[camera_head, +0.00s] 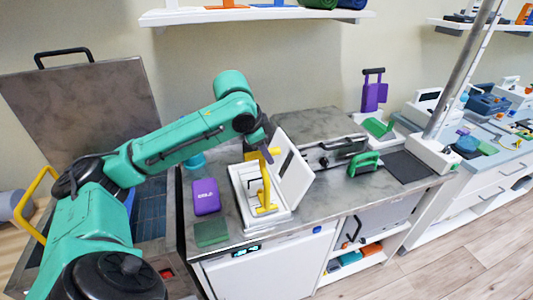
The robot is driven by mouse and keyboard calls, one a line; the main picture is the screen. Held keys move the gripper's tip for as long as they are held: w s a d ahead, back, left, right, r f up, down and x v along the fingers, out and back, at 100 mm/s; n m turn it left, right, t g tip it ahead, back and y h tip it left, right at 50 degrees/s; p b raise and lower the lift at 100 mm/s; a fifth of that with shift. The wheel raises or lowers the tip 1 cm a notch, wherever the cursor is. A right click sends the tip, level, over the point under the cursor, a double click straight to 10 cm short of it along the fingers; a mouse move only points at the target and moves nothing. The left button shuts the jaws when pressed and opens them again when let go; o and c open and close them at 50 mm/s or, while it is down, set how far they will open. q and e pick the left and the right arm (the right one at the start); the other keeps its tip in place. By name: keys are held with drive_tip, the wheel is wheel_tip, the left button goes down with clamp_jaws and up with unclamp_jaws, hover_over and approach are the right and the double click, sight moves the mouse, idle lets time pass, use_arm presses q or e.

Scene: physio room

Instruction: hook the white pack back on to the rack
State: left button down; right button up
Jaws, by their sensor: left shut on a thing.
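My left gripper (267,153) reaches in from the left and points down over the open white box (285,218) on the counter. It is shut at a yellow part (274,152) above the box. A yellow upright frame (265,186), which looks like the rack, stands in the box below the gripper. I cannot tell whether the held yellow part belongs to the rack or to the white pack. The white pack is not clearly distinguishable from the box's pale inside. The white lid (298,178) stands open at the right. My right gripper is not in view.
A purple pack (206,196) and a dark green block (211,233) lie left of the box. A shelf (255,15) hangs above.

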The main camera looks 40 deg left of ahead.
use_arm(q)
drive_tip(key=shift+f+b, duration=0.35)
drive_tip(key=shift+f, duration=0.3)
drive_tip(key=shift+w+a+r+p, duration=0.35)
drive_tip(key=shift+a+p, duration=0.1)
drive_tip(key=shift+p, duration=0.2)
drive_tip(key=w+a+p, duration=0.3)
drive_tip(key=a+p, duration=0.2)
drive_tip(key=shift+w+a+f, duration=0.15)
drive_tip(key=shift+w+f, duration=0.1)
drive_tip(key=shift+w, duration=0.05)
drive_tip(key=shift+r+p, duration=1.8)
drive_tip(key=shift+p, duration=0.65)
